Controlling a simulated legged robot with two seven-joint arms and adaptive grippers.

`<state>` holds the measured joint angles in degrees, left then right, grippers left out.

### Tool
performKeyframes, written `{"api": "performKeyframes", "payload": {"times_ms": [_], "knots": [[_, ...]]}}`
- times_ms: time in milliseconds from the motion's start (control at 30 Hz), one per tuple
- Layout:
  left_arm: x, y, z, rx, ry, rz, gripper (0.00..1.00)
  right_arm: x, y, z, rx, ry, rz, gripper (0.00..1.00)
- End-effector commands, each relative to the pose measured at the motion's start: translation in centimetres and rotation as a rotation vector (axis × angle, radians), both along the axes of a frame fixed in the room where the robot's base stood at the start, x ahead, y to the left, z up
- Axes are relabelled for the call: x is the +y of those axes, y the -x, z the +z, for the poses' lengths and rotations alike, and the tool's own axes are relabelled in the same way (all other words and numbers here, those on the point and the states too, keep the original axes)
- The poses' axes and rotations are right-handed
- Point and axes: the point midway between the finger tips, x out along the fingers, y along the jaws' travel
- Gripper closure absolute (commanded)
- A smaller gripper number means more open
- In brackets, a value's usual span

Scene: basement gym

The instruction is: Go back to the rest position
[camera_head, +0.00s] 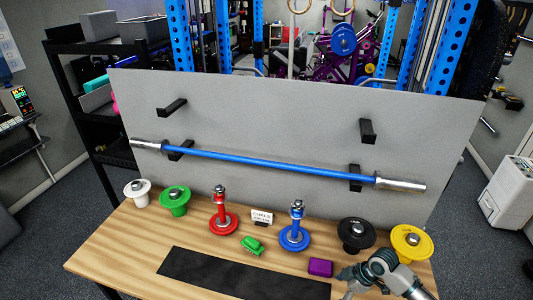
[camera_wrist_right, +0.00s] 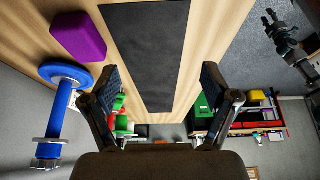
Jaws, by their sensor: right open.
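My right gripper (camera_head: 348,282) is at the table's front right, near the purple block (camera_head: 320,267) and the right end of the black mat (camera_head: 235,275). In the right wrist view its two fingers (camera_wrist_right: 161,75) are spread apart with nothing between them. The purple block also shows there (camera_wrist_right: 78,36), outside the fingers. The head view shows no left gripper. A dark jointed shape (camera_wrist_right: 285,38) at the wrist view's upper right may be my left gripper, too unclear to tell its state.
A blue barbell (camera_head: 250,160) hangs before the grey panel (camera_head: 270,118). White (camera_head: 137,189), green (camera_head: 174,201), black (camera_head: 356,235) and yellow (camera_head: 411,242) weights stand on the wooden table (camera_head: 130,240). Red (camera_head: 222,222) and blue (camera_head: 294,237) weights carry upright posts. A green block (camera_head: 252,246) lies between.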

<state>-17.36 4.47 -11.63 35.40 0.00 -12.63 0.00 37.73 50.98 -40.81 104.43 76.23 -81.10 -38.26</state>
Motion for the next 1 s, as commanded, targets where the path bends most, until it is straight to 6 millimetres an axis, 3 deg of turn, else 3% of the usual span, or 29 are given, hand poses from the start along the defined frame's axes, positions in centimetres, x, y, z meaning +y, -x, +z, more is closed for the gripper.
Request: {"api": "performKeyframes", "payload": {"times_ms": [200, 467, 667, 800, 1000], "knots": [[1.0, -0.2, 0.0, -0.004, -0.011, 0.002, 0.60, 1.7, 1.5, -2.2, 0.007, 0.001, -0.007, 0.14], [0.6, -1.0, 0.1, -0.014, -0.007, 0.004, 0.60, 5.2, 4.5, -5.4, 0.007, -0.002, -0.050, 0.14], [-0.5, -1.0, 0.1, -0.015, 0.007, 0.004, 0.60, 8.5, 8.1, -7.9, 0.004, -0.019, -0.158, 0.14], [-0.5, -0.5, 0.0, -0.008, 0.006, 0.002, 0.60, 10.3, 11.7, -9.6, 0.012, -0.040, -0.334, 0.14], [0.1, -0.3, 0.0, -0.004, -0.001, 0.000, 0.60, 8.8, 16.1, -10.8, 0.028, -0.028, -0.646, 0.14]]}}
